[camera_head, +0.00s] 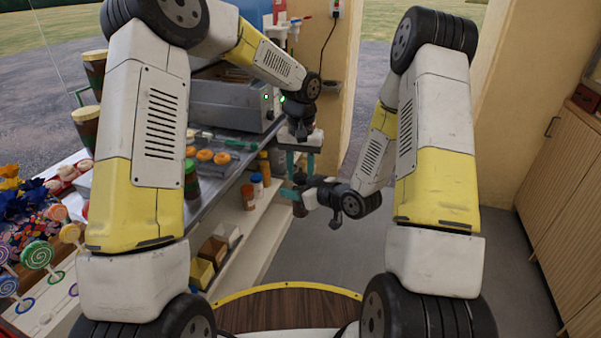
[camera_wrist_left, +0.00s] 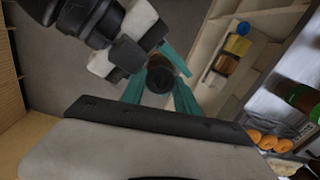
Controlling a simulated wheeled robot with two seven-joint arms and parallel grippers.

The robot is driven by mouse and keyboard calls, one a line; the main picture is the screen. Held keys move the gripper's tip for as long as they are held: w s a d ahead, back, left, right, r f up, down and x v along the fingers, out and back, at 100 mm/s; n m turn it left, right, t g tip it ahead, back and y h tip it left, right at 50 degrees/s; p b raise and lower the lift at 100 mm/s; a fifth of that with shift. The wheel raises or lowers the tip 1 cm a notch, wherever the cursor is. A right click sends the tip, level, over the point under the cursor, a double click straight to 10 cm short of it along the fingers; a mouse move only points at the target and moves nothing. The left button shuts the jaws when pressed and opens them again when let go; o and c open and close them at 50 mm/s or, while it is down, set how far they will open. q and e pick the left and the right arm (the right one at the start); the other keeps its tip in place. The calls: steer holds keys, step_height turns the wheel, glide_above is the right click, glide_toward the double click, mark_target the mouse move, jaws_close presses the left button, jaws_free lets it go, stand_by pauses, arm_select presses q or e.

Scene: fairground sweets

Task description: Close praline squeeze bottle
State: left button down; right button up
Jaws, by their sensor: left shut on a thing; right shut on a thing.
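My left gripper (camera_head: 299,168) points down in front of the stall counter, its teal fingers shut on a small dark brown thing, apparently the praline squeeze bottle. In the left wrist view the bottle (camera_wrist_left: 160,77) shows end-on as a dark round shape between the teal fingers. My right gripper (camera_head: 298,197) comes in from the right just below the left one, also shut on the bottle. It also shows in the left wrist view (camera_wrist_left: 135,50), close beside the bottle. Fingers hide most of the bottle; I cannot tell cap from body or whether they are joined.
The counter (camera_head: 228,175) left of the grippers bears orange doughnuts (camera_head: 205,155) and a green-capped bottle (camera_head: 191,180). Several small bottles (camera_head: 257,185) and boxes (camera_head: 213,250) stand on the shelf below. Lollipops (camera_head: 37,254) are far left. Floor right of the grippers is clear.

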arm_select(q)
steer(key=m, duration=0.4)
steer(key=shift+m, duration=0.3)
steer(key=m, duration=0.4)
steer(key=shift+m, duration=0.3)
steer(key=m, duration=0.4)
steer(key=shift+m, duration=0.4)
steer(key=m, duration=0.5)
steer(key=c, duration=0.8)
jaws_free()
steer(key=shift+c, duration=0.2)
step_height(320, 180, up, 12)
